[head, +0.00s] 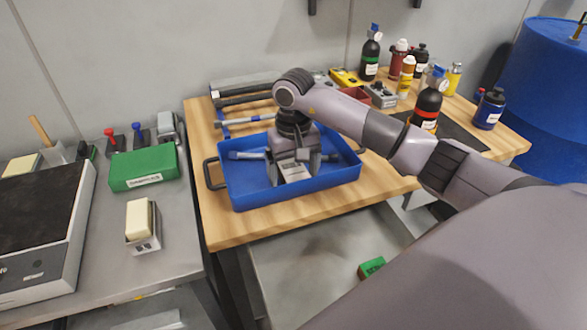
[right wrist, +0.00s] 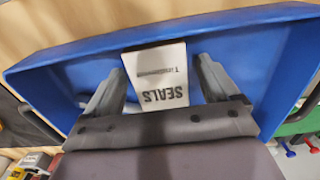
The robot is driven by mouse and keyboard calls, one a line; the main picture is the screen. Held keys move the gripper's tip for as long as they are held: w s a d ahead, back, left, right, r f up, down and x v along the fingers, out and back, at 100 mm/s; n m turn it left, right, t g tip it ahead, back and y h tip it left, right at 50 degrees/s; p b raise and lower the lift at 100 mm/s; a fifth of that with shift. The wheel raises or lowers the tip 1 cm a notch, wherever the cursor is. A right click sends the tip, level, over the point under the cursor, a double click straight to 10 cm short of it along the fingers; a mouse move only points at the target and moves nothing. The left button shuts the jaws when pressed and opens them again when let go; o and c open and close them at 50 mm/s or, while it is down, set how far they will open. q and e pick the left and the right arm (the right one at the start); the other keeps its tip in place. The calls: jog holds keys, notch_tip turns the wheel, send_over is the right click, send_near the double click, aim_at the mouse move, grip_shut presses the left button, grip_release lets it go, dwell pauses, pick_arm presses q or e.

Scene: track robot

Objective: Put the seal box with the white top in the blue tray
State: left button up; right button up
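The seal box (head: 294,172) has a white top and lies inside the blue tray (head: 262,200). In the right wrist view the white box (right wrist: 157,77) shows the printed word SEALS, with the blue tray (right wrist: 60,52) around it. My right gripper (head: 292,165) is down in the tray over the box. Its fingers (right wrist: 160,85) stand on either side of the box, with blue showing between fingers and box, so it looks open. The gripper partly hides the box in the head view. My left gripper is not in view.
A blue-ended tool (head: 246,155) lies in the tray. Several bottles (head: 430,102) stand at the back right of the wooden table (head: 230,230). On the left bench are a green box (head: 143,168) and a cream-topped block (head: 139,220). A small green box (head: 371,267) lies lower down.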

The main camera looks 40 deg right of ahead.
aim_at(294, 170)
jog(key=shift+r, duration=0.1)
notch_tip(294, 170, up, 12)
dwell(0.6)
jog(key=shift+s, duration=0.1)
dwell(0.5)
